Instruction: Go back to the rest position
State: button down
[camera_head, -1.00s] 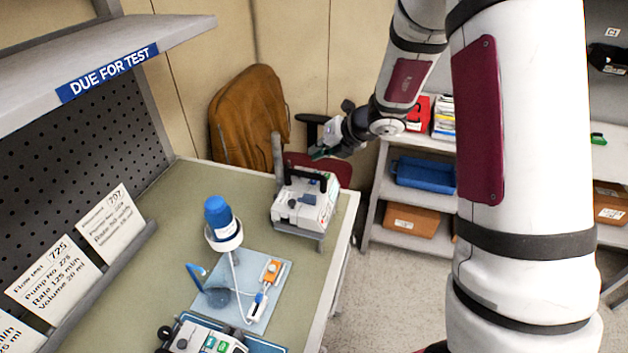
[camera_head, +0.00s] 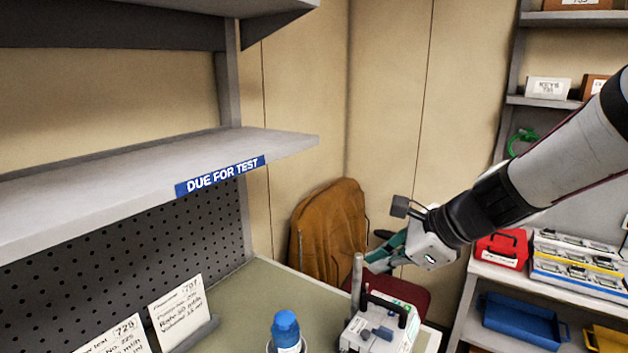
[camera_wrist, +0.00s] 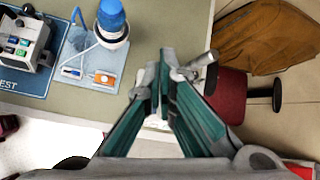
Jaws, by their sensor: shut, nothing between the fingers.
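My gripper (camera_head: 384,257) is in the air above the far right end of the bench, in front of the chair. In the wrist view its green-sided fingers (camera_wrist: 160,82) meet at the tips with nothing between them. An infusion pump (camera_head: 382,325) with a black handle stands on the bench below it, apart from the gripper. In the wrist view that pump is mostly hidden behind my fingers. A second pump (camera_wrist: 27,40) sits on a blue mat at the upper left of the wrist view.
A blue-capped bottle (camera_head: 286,330) stands on the bench (camera_head: 250,296). A shelf marked "DUE FOR TEST" (camera_head: 150,180) juts out at left. A chair with a brown jacket (camera_head: 328,235) is behind. A rack with a red case (camera_head: 502,248) and blue bin (camera_head: 522,318) is at right.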

jog(key=s+d+r+n+h+b, duration=0.1)
jog(key=s+d+n+h, duration=0.2)
jog(key=s+n, duration=0.6)
jog(key=s+d+r+n+h+b, duration=0.1)
jog(key=s+d+r+n+h, duration=0.1)
jog(key=s+n, duration=0.7)
jog(key=d+n+h, duration=0.1)
jog(key=d+n, duration=0.1)
jog(key=n, duration=0.1)
jog(key=shift+s+r, duration=0.2)
jog(key=shift+s, duration=0.15)
